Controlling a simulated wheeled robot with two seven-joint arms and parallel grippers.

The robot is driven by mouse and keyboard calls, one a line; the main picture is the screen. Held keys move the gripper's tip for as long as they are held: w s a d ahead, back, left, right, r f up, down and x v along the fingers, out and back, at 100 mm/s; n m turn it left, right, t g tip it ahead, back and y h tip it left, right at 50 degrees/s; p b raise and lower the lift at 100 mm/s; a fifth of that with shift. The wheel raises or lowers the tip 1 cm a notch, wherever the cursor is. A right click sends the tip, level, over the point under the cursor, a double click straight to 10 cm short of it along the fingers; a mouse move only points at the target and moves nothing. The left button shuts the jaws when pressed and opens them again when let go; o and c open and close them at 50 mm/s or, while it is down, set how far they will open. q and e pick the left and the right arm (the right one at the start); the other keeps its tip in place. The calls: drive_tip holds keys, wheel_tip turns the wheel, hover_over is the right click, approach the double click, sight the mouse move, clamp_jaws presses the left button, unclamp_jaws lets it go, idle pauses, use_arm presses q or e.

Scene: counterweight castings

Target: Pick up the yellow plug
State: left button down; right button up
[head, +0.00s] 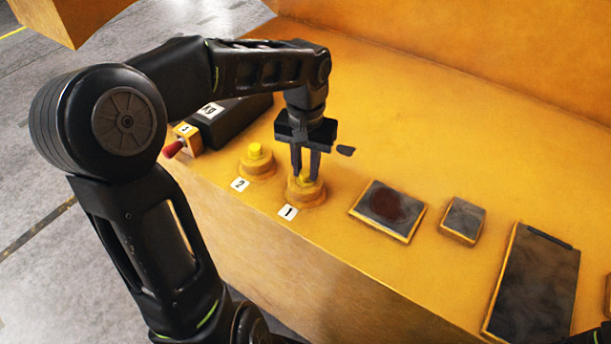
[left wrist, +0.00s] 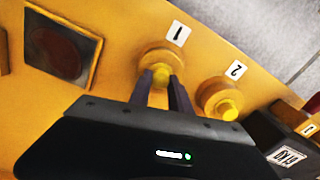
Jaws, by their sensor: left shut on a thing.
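My left gripper (head: 306,178) points down at the round yellow mount by label 1. Its fingers are shut on a yellow plug (head: 304,182) in that mount. In the left wrist view, the plug (left wrist: 161,72) shows between the fingertips of the left gripper (left wrist: 162,82), still within the ring of the mount. A second yellow plug (head: 255,150) stands upright in its own round mount by label 2; it also shows in the left wrist view (left wrist: 229,112). The fingers partly hide the gripped plug. My right gripper is not clearly in view.
A dark box (head: 232,118) with a label and a red-tipped part (head: 173,149) lie left of the plugs. A dark square plate with a reddish round patch (head: 388,204), a small dark plate (head: 463,218) and a large dark panel (head: 534,285) lie to the right.

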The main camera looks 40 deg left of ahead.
sight(306, 171)
use_arm(q)
wheel_tip(306, 171, up, 8)
drive_tip(key=shift+f+b, duration=0.2)
drive_tip(key=shift+b, duration=0.2)
wheel_tip(306, 171, up, 2)
drive_tip(key=shift+r+p, duration=0.2)
drive_tip(key=shift+p, duration=0.75)
